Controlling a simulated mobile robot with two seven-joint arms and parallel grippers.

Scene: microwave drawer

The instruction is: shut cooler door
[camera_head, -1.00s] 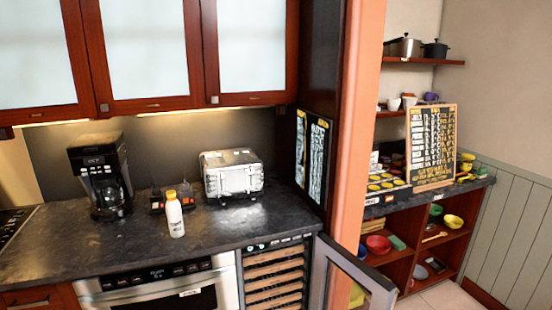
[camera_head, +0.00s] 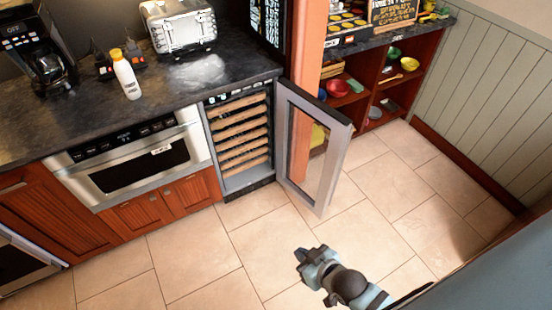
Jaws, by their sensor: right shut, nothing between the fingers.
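The cooler (camera_head: 241,150) is built in under the dark counter and has several wooden racks inside. Its glass door (camera_head: 314,150), with a grey metal frame, stands wide open, swung out to the right over the floor. My right gripper (camera_head: 302,262) is at the bottom middle, over the tiles in front of the door's lower end. It is shut and empty, and apart from the door. My left gripper is not in view.
A microwave drawer (camera_head: 135,165) is left of the cooler. The counter (camera_head: 180,85) holds a coffee maker (camera_head: 38,55), a white bottle (camera_head: 126,78) and a toaster (camera_head: 180,27). Open shelves (camera_head: 375,85) stand behind the door. The tiled floor (camera_head: 210,255) in front is clear.

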